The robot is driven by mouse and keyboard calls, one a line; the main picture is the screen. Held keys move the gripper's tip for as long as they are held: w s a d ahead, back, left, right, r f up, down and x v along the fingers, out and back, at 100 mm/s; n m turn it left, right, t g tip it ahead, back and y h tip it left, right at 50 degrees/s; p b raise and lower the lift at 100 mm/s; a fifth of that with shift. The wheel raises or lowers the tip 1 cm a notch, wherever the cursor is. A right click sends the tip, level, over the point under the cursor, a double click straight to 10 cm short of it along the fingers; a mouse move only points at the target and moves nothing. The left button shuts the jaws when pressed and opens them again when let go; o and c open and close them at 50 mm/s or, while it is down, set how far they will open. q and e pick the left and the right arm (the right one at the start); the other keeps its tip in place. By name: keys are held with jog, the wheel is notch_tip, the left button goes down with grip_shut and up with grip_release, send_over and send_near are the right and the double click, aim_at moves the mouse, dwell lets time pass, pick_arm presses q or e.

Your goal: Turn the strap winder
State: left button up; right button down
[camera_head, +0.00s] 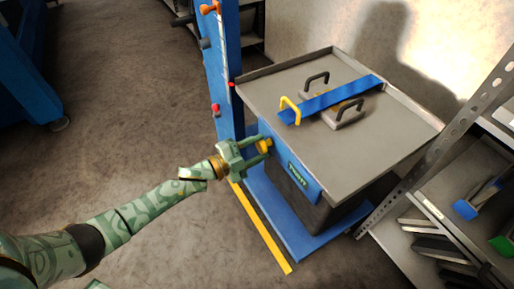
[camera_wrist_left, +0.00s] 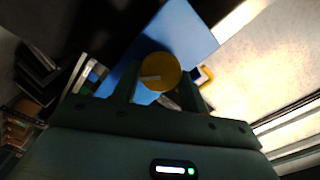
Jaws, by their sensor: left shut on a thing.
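The strap winder appears as a round yellow knob (camera_head: 265,145) on the blue front panel (camera_head: 291,167) of a bench. My left gripper (camera_head: 264,149) is shut on this knob, its fingers reaching in from the left. In the left wrist view the knob (camera_wrist_left: 160,72) sits between the two fingers of my left gripper (camera_wrist_left: 160,90), with a pale mark on its face. A blue strap (camera_head: 335,97) lies across the grey tray top (camera_head: 385,140), over a grey die with two dark handles. My right gripper is not in view.
A yellow handle (camera_head: 290,109) stands at the strap's near end. A blue post (camera_head: 222,70) with orange and red knobs rises just left of the bench. A metal shelf rack (camera_head: 440,225) stands close on the right. The floor at the left is mostly open.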

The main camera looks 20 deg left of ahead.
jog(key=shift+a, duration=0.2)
pick_arm(q)
jog(key=o, duration=0.9)
jog(key=shift+o, duration=0.2)
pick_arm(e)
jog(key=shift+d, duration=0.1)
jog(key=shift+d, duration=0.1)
pick_arm(q)
jog(key=shift+s+a, duration=0.15)
jog(key=shift+s, duration=0.1)
jog(key=p+v, duration=0.4)
jog(key=v, duration=1.2)
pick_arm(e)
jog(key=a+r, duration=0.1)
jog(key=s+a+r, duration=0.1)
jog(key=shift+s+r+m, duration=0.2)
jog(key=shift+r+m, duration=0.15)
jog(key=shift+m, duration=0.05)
